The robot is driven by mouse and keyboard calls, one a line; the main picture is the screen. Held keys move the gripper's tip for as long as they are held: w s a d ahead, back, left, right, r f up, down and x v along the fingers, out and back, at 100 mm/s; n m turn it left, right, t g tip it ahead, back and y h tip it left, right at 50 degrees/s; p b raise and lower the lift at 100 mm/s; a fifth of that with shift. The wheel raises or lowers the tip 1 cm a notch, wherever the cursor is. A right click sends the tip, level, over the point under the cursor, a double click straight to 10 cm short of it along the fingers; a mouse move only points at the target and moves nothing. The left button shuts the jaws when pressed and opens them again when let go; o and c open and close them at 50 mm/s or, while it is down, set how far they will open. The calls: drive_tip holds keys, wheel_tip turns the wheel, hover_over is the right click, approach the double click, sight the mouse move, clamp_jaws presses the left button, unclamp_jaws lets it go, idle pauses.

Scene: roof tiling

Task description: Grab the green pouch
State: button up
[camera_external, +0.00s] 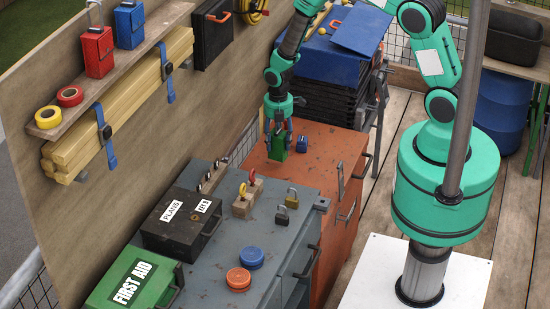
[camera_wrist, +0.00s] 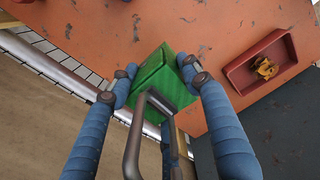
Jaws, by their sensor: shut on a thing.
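The green pouch (camera_external: 278,154) is at the orange cabinet top, near its left edge in the external view. My gripper (camera_external: 278,133) points down from above and its fingers are shut on the pouch. In the wrist view the green pouch (camera_wrist: 156,72) sits between the two blue fingers of my gripper (camera_wrist: 165,80), which press on its opposite sides. A grey metal loop lies in front of the pouch there and hides part of it. I cannot tell whether the pouch still touches the cabinet top.
A small blue item (camera_external: 302,144) is right of the pouch on the orange cabinet (camera_external: 325,150). A red tray (camera_wrist: 284,82) with a yellow item (camera_wrist: 265,68) shows in the wrist view. The grey cabinet in front holds padlocks (camera_external: 292,197), a black box (camera_external: 180,222) and round discs (camera_external: 251,257).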

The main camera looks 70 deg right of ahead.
drive_tip(key=s+a+r+p, duration=0.1)
drive_tip(key=s+a, duration=0.2)
drive_tip(key=s, duration=1.1)
drive_tip(key=shift+s, duration=0.2)
drive_tip(key=shift+d, duration=0.1)
